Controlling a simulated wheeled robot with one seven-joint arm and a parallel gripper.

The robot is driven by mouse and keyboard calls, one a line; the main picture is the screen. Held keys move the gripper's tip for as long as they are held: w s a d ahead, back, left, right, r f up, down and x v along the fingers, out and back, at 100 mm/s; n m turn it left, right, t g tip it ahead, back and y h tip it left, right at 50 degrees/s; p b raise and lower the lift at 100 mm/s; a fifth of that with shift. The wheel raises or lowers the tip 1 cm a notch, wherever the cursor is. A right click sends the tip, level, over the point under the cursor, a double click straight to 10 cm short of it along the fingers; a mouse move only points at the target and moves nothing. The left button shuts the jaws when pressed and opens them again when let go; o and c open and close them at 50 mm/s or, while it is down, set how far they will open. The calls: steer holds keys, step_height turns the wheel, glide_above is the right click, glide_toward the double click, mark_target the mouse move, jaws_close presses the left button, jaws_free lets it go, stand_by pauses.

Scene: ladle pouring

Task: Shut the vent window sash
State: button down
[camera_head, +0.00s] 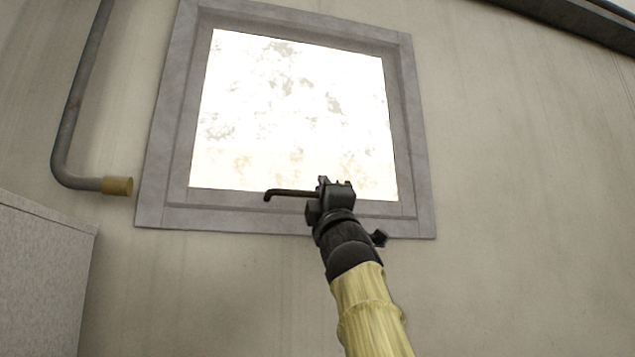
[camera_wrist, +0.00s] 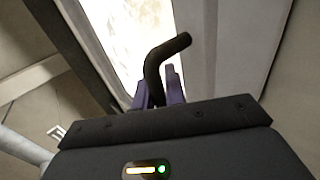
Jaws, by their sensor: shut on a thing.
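The vent window sash (camera_head: 295,110) is a bright, blotchy pane in a grey frame (camera_head: 419,130) on the wall. A dark bent handle (camera_head: 285,192) runs along the sash's lower edge, its hooked end to the left. My gripper (camera_head: 323,186) is at the bottom of the window, shut on the handle. In the wrist view the handle (camera_wrist: 165,57) rises from between the purple fingers (camera_wrist: 160,90) and bends to the right. The held part is hidden by the fingers and gripper body. Whether the sash sits flush in its frame I cannot tell.
A grey pipe (camera_head: 72,120) with a brass-coloured end (camera_head: 117,186) runs down the wall left of the window. A grey box-like unit (camera_head: 40,270) stands at the lower left. A dark rail (camera_head: 575,18) crosses the upper right. The wall right of the window is clear.

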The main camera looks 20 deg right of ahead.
steer(key=shift+w, duration=0.25)
steer(key=shift+r, duration=0.1)
steer(key=c, duration=1.9)
jaws_free()
steer(key=shift+s, duration=0.1)
steer(key=o, duration=0.4)
steer(key=shift+o, duration=0.2)
steer(key=b+v, duration=1.4)
steer(key=v, duration=0.3)
